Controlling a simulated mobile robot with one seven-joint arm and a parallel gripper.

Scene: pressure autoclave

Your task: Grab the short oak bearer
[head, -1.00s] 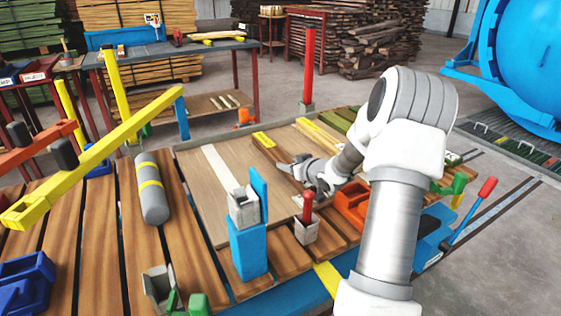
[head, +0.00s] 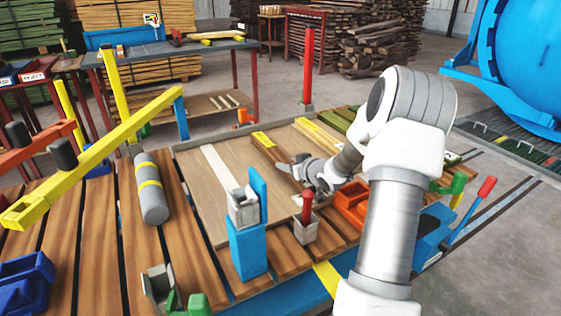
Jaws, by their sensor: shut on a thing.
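A short brown wooden bearer with a yellow-marked far end (head: 268,146) lies on the tan board (head: 210,205) on the slatted deck. I take it to be the oak bearer. My gripper (head: 294,169) is low over the board at the near end of this bearer, and its jaws are shut on it. The fingertips are small here, and my wrist hides part of the bearer's near end. I cannot tell whether the bearer is lifted off the board.
A pale strip (head: 228,172) lies left of the bearer, and a yellow-topped piece (head: 318,133) lies right of it. A blue post with a grey block (head: 247,240), a red-handled block (head: 306,222) and an orange tray (head: 351,206) stand close by. A grey cylinder (head: 152,190) lies left.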

